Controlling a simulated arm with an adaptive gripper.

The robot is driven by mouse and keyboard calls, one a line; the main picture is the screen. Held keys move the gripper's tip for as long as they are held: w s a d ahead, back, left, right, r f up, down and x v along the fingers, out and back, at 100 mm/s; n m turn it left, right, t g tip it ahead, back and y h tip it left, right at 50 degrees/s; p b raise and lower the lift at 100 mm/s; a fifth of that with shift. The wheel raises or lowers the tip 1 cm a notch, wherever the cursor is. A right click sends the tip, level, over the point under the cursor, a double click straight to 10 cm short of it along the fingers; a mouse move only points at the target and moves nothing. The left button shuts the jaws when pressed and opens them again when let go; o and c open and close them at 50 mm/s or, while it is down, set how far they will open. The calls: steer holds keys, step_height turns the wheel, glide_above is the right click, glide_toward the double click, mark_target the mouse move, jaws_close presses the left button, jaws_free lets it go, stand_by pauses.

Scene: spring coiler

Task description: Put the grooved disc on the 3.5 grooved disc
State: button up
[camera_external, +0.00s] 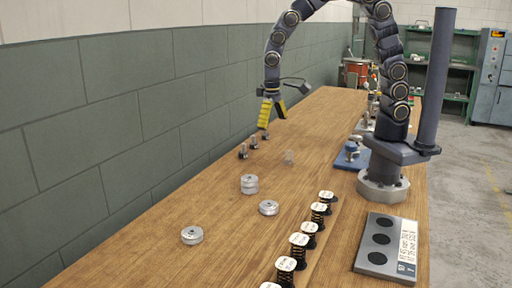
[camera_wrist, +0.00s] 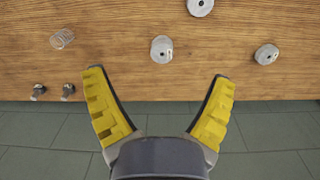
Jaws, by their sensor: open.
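Silvery metal discs lie on the wooden table. One (camera_external: 249,184) looks taller, like two stacked layers, and shows at the centre of the wrist view (camera_wrist: 161,49). Another disc (camera_external: 268,208) lies nearer the middle of the table and is cut by the top edge in the wrist view (camera_wrist: 200,6). A third disc (camera_external: 192,235) is nearer the external camera, at right in the wrist view (camera_wrist: 266,54). No 3.5 marking is readable. My gripper (camera_external: 273,121) is open and empty, raised above the table's wall-side edge, apart from the discs; its yellow fingers spread in the wrist view (camera_wrist: 160,76).
A row of black springs with white tops (camera_external: 300,240) and a grey tray with dark round recesses (camera_external: 364,251) are at front right. A clear small piece (camera_external: 289,157) and small dark fittings (camera_external: 243,151) are beyond the discs. The green wall (camera_external: 140,110) borders the table.

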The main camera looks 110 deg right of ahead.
steer(key=s+a+r+n, duration=0.3)
steer(key=s, duration=0.4)
steer(key=s+a+r+n, duration=0.3)
steer(key=s+n, duration=0.1)
steer(key=s, duration=0.4)
steer(key=s+a+r+n+g, duration=0.1)
steer(key=s+a+r+n, duration=0.2)
steer(key=s, duration=0.4)
steer(key=shift+s+a+n, duration=0.2)
steer(key=shift+a+n, duration=0.05)
steer(key=shift+n, duration=0.05)
